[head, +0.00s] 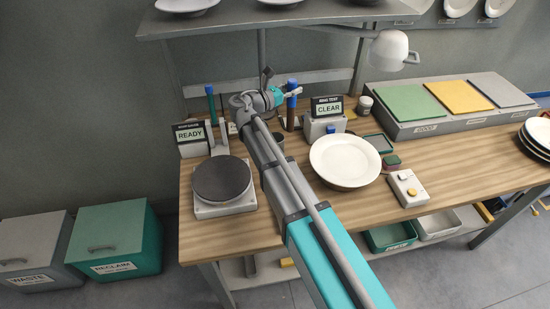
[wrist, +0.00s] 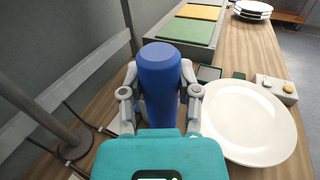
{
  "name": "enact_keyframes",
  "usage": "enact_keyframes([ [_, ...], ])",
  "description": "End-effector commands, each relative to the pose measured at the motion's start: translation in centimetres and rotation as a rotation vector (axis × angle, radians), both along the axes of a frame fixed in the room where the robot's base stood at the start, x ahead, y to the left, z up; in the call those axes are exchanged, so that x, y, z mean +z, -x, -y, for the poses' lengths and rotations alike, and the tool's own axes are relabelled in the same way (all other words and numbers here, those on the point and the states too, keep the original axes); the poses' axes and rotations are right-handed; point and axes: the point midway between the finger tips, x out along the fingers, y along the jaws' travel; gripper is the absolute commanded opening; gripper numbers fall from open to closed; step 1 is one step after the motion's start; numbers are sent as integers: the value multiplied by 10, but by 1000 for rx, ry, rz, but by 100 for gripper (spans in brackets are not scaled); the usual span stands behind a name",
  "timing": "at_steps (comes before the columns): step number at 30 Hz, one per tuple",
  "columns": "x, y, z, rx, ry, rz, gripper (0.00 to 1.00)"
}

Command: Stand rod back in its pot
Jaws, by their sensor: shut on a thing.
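A rod with a blue upper end (head: 292,86) and a brown lower part is held roughly upright above the back of the workbench. My gripper (head: 287,94) is shut on it near the blue end. In the wrist view the rod's blue end (wrist: 160,75) is large between the two fingers of my gripper (wrist: 160,100). Its lower end is hidden there. A dark round rim (head: 279,137), possibly the pot, shows below the rod, partly hidden by my arm. I cannot tell whether the rod touches it.
A white plate (head: 345,161) lies right of my arm. A dark round disc (head: 222,179) on a pale base is at left. The CLEAR sign (head: 327,108) is close right of the held rod. A shelf (head: 280,20) hangs above.

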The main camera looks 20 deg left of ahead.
Motion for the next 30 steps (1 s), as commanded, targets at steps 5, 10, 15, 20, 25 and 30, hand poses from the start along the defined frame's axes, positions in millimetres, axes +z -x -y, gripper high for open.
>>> enact_keyframes([
  [5,-10,19,-33,45,1,-1,0],
  [10,-11,25,-44,60,1,-1,0],
  [15,-11,26,-45,61,1,-1,0],
  [20,-11,26,-45,61,1,-1,0],
  [25,-16,26,-45,62,1,-1,0],
  [30,-30,26,-45,62,1,-1,0],
])
